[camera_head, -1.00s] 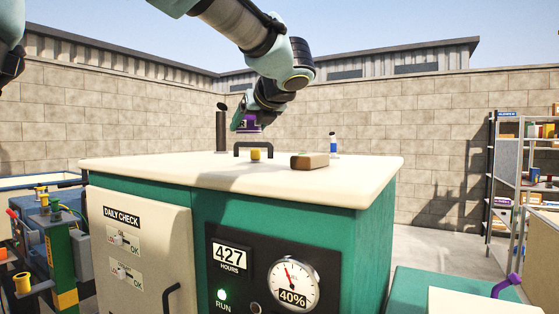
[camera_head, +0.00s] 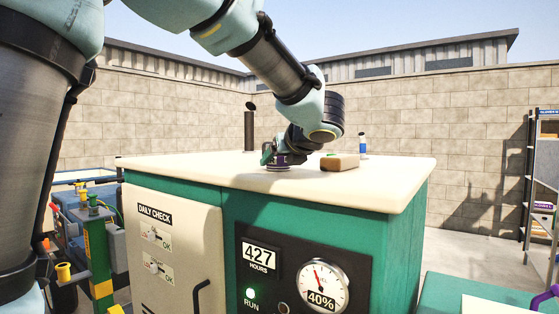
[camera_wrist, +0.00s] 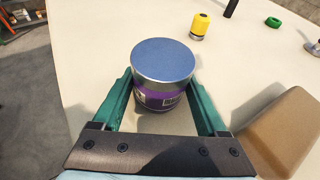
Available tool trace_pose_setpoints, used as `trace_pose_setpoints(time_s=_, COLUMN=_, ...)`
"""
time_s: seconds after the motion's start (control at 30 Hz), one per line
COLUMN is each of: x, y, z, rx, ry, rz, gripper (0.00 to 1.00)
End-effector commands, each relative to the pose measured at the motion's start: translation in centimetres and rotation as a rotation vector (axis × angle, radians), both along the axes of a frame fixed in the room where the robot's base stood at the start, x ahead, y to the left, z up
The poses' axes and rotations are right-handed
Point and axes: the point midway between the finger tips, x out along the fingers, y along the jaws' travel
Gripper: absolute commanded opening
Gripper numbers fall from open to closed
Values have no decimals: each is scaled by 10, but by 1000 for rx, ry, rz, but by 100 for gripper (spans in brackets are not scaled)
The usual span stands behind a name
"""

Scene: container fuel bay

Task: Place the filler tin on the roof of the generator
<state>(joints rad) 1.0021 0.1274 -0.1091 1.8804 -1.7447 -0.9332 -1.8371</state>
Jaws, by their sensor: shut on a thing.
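The filler tin (camera_wrist: 163,97) is purple with a silver lid and sits upright between the green fingers of my gripper (camera_wrist: 160,85) in the wrist view. My gripper is shut on it. In the head view, my gripper (camera_head: 277,160) is low over the cream roof (camera_head: 200,170) of the green generator (camera_head: 395,240). The purple tin (camera_head: 277,169) shows there at roof level, partly hidden by the gripper. It looks down on the roof or very close to it; its base contact is not clear.
A brown block (camera_head: 341,162) lies on the roof just right of my gripper. A blue-and-white bottle (camera_head: 362,147) and a dark exhaust pipe (camera_head: 249,130) stand farther back. The wrist view shows a yellow cylinder (camera_wrist: 200,26) and a green ring (camera_wrist: 273,22). The roof's front left is clear.

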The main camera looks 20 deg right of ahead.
Motion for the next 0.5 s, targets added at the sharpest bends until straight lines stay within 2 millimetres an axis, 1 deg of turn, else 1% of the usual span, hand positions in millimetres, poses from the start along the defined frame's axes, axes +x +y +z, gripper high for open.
trace_pose_setpoints(time_s=0.03, x=0, y=0, z=-2, rx=0, ry=0, rz=0, gripper=76)
trace_pose_setpoints(time_s=0.23, x=0, y=0, z=-1, rx=0, ry=0, rz=0, gripper=99)
trace_pose_setpoints(time_s=0.5, x=0, y=0, z=0, rx=0, ry=0, rz=0, gripper=100)
